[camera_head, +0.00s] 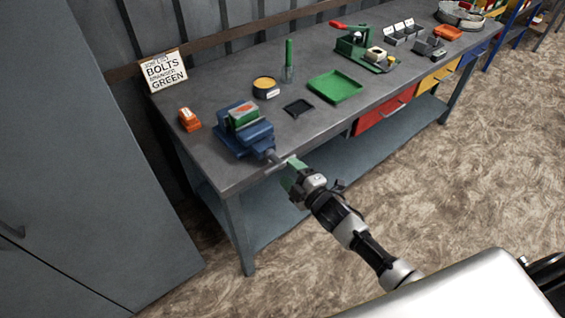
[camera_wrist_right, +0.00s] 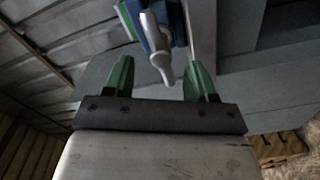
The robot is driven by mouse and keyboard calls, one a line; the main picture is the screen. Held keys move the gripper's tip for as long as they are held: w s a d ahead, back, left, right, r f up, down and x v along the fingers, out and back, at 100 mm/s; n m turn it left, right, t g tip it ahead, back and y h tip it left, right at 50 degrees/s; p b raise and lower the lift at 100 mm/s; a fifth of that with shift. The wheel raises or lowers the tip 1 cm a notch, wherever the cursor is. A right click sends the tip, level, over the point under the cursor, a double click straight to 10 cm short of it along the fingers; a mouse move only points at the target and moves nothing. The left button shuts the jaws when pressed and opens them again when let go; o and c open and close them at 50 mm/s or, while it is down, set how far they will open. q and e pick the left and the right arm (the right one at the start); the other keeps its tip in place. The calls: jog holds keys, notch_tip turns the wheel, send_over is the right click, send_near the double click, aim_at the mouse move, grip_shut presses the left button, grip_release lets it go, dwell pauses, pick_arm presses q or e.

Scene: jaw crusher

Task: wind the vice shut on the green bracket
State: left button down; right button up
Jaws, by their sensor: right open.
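The blue vice (camera_head: 240,141) stands at the near left edge of the workbench. The green bracket (camera_head: 238,118) sits at its jaws, with an orange-red patch beside it. I cannot tell whether the jaws touch it. The vice's grey screw end and handle (camera_head: 274,157) stick out over the bench's front edge. My right gripper (camera_head: 292,164), with green fingers, is just off the handle. In the right wrist view the gripper (camera_wrist_right: 159,78) is open, and the grey handle (camera_wrist_right: 156,45) shows ahead, between the fingers' lines, apart from both. My left gripper is out of view.
The workbench (camera_head: 222,176) has an orange object (camera_head: 189,119) left of the vice and a sign (camera_head: 165,71) behind. A black mat (camera_head: 298,107), a yellow-topped tin (camera_head: 265,88) and a green tray (camera_head: 335,87) lie to the right. A grey cabinet (camera_head: 80,170) stands left.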

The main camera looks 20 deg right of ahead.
aim_at(284, 165)
jog(key=shift+x, duration=1.95)
jog(key=shift+d, duration=0.1)
jog(key=c, duration=1)
jog(key=shift+c, duration=0.2)
